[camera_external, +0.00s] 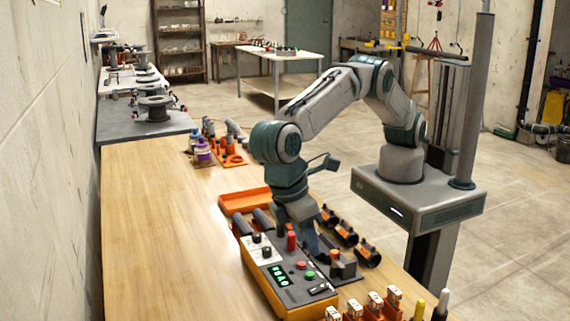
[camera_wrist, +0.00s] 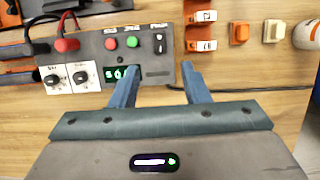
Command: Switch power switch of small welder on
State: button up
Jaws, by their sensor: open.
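The small welder (camera_external: 262,290) is a dark panel box with an orange body on the wooden bench. In the wrist view its panel (camera_wrist: 95,45) has two white-plated knobs, red and green buttons, and a lit green display (camera_wrist: 122,73). A small black-and-white switch (camera_wrist: 159,43), likely the power switch, is at the panel's right end; its position is too small to tell. It also shows in the external view (camera_external: 319,288). My gripper (camera_wrist: 160,68) is open and empty, its fingertips at the panel's lower edge in the picture, either side below the switch. I cannot tell whether they touch.
Orange blocks with white tops (camera_external: 375,301) stand right of the welder. Black and orange pipe fittings (camera_external: 345,233) lie behind it, near my arm. An orange tray (camera_external: 245,203) is beyond it. Red and black plugs sit on the welder's left end. The bench's left side is clear.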

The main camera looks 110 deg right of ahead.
jog(key=shift+v, duration=0.85)
jog(key=s+d+r+t, duration=0.1)
jog(key=s+d+r, duration=0.25)
jog(key=d, duration=0.35)
jog(key=s+d+r+t+y, duration=0.1)
jog(key=s+d+r, duration=0.1)
jog(key=d+r, duration=0.35)
jog(key=s+d+r+t, duration=0.15)
jog(key=d+r, duration=0.25)
jog(key=d, duration=0.4)
jog(key=s+d+f+t, duration=0.1)
jog(key=s+d, duration=0.3)
jog(key=s, duration=0.3)
jog(key=s+d+f+t, duration=0.1)
jog(key=s+d+f, duration=0.1)
jog(key=s+d, duration=0.3)
jog(key=s+d+f+t+h, duration=0.1)
jog(key=s+d, duration=0.3)
jog(key=s, duration=0.6)
jog(key=shift+s+d+f, duration=0.2)
jog(key=shift+s+d, duration=0.1)
jog(key=shift+d, duration=0.05)
jog(key=shift+o, duration=0.2)
jog(key=shift+w, duration=0.15)
